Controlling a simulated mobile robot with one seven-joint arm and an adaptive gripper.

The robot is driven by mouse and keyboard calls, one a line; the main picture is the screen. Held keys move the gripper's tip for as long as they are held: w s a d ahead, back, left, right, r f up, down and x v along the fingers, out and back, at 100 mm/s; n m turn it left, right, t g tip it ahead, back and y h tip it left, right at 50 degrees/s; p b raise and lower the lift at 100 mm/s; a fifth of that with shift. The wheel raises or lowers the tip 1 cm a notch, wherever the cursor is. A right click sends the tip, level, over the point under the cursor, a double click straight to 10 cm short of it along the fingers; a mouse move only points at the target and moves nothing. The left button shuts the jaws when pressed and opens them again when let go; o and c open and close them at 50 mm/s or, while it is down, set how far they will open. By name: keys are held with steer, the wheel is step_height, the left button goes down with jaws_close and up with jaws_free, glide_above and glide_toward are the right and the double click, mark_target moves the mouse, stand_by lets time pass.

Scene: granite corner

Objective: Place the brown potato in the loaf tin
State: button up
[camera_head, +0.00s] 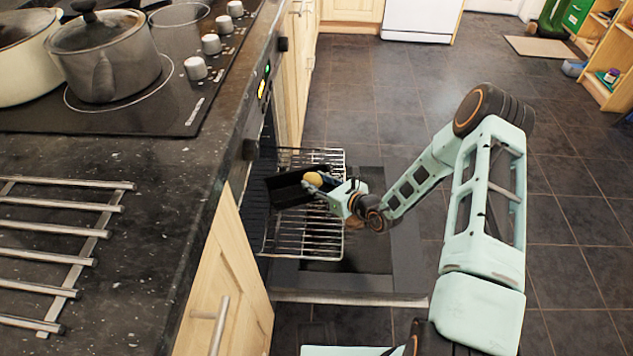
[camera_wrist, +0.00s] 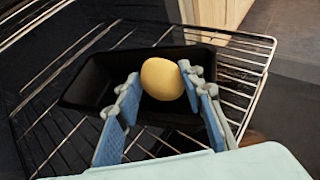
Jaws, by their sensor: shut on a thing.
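The potato (camera_wrist: 162,78), yellowish tan and rounded, sits between the fingertips of my gripper (camera_wrist: 160,86) in the wrist view. My gripper is shut on it. In the head view the potato (camera_head: 313,179) is small and partly covered by my gripper (camera_head: 322,182). The loaf tin (camera_wrist: 92,82) is black, long and open-topped, and rests on a wire oven rack. The potato and fingertips are over or within the tin's opening; I cannot tell whether the potato touches its floor. The tin also shows in the head view (camera_head: 285,188).
The wire rack (camera_head: 300,240) is pulled out of the oven above its lowered door (camera_head: 345,297). The worktop (camera_head: 110,190) edge is to the left, with pots (camera_head: 112,62) on the hob and a metal trivet (camera_head: 60,290).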

steer(key=shift+s+f, duration=0.15)
steer(key=shift+f, duration=0.3)
steer(key=o, duration=0.9)
steer(key=shift+f, duration=0.1)
steer(key=shift+d+r, duration=0.1)
steer(key=shift+r, duration=0.1)
steer(key=r+p+v, duration=0.1)
steer(key=p+v, duration=0.2)
steer(key=v, duration=0.9)
steer(key=shift+r, duration=0.15)
